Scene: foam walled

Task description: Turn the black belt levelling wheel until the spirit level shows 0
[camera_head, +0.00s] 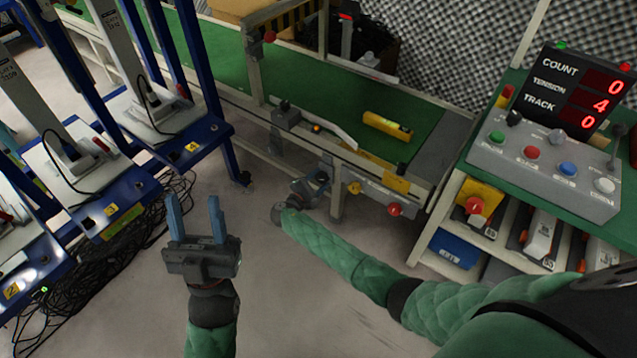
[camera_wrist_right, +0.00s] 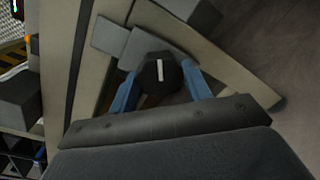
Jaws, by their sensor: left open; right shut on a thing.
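The black levelling wheel (camera_wrist_right: 158,72) is a dark knob with a white line, seen in the right wrist view. My right gripper (camera_wrist_right: 163,88) is shut on it, one blue finger on each side. In the head view my right gripper (camera_head: 318,180) is at the conveyor's near frame, and the wheel is hard to make out there. The yellow spirit level (camera_head: 387,126) lies on the green belt (camera_head: 320,92) near its right end; its reading is too small to tell. My left gripper (camera_head: 195,215) is open and empty above the floor, left of the conveyor.
A display (camera_head: 583,92) shows COUNT 0, TENSION 4, TRACK 0 above a button panel (camera_head: 540,172). Blue racks and tangled cables (camera_head: 105,270) stand at left. The floor between is clear.

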